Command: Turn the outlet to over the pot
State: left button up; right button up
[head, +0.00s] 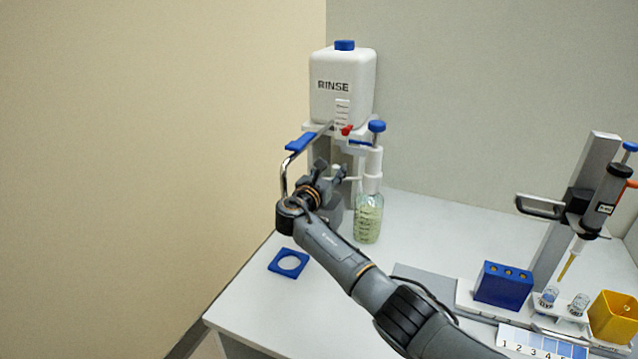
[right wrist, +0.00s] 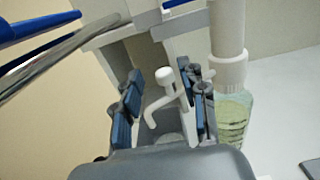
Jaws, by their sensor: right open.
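The outlet (right wrist: 180,97) is a thin white spout with a round cap and a down-bent tip. It comes off the white dispenser head (head: 373,161) on a bottle of pale green liquid (head: 368,219). My right gripper (head: 331,174) is open at the outlet, partly hiding it in the head view. In the right wrist view the outlet shows between the two open fingers (right wrist: 164,90); I cannot tell whether they touch it. I cannot make out a pot for certain. A flat blue square with a round hole (head: 276,266) lies on the bench. My left gripper is not in view.
A white RINSE tank (head: 343,87) stands behind on a stand, with a bent metal pipe and blue lever (head: 300,142) close to my wrist. At right are a pipette stand (head: 571,203), a blue block (head: 503,285) and a yellow cup (head: 612,318).

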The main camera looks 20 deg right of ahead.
jog(key=v, duration=0.9)
jog(key=shift+a, duration=0.25)
jog(key=shift+s, duration=0.1)
